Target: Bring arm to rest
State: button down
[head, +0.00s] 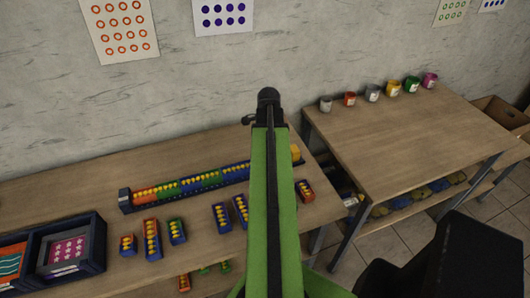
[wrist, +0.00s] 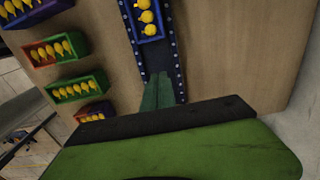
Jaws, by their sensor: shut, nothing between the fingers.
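My green arm (head: 271,200) reaches forward over the left table in the head view and ends in a dark joint against the wall behind. My gripper (wrist: 160,82) shows in the wrist view as two green fingers lying together, shut and empty. The fingers are above a dark blue studded rail (wrist: 153,55), in front of a blue box (wrist: 148,22) with yellow balloon-like pieces; I cannot tell whether they touch the rail. In the head view the fingers cannot be made out.
A long rail of coloured boxes (head: 205,183) lies on the left table (head: 60,190), with several small boxes (head: 151,240) in front. A dark blue crate (head: 102,258) stands at left. The right table (head: 400,140) carries several paint pots (head: 372,92) along its back.

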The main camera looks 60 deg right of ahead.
notch_tip(320, 180, up, 6)
jog(key=p, duration=0.4)
jog(key=w+a+n, duration=0.2)
jog(key=w+a, duration=0.4)
jog(key=a, duration=0.1)
jog(key=w+a+f+n, duration=0.1)
jog(key=w+a+n, duration=0.1)
jog(key=w+a, duration=0.4)
jog(key=w+a+n+b, duration=0.1)
jog(key=w+a+n, duration=0.1)
jog(key=w+a, duration=0.4)
jog(key=shift+a+f, duration=0.15)
jog(key=shift+a, duration=1.45)
jog(key=w+a+n, duration=0.2)
jog(key=a+n, duration=1.7)
jog(key=a, duration=0.6)
jog(key=shift+a+f+b, duration=0.35)
jog(key=shift+f+b, duration=0.05)
jog(key=shift+b, duration=0.05)
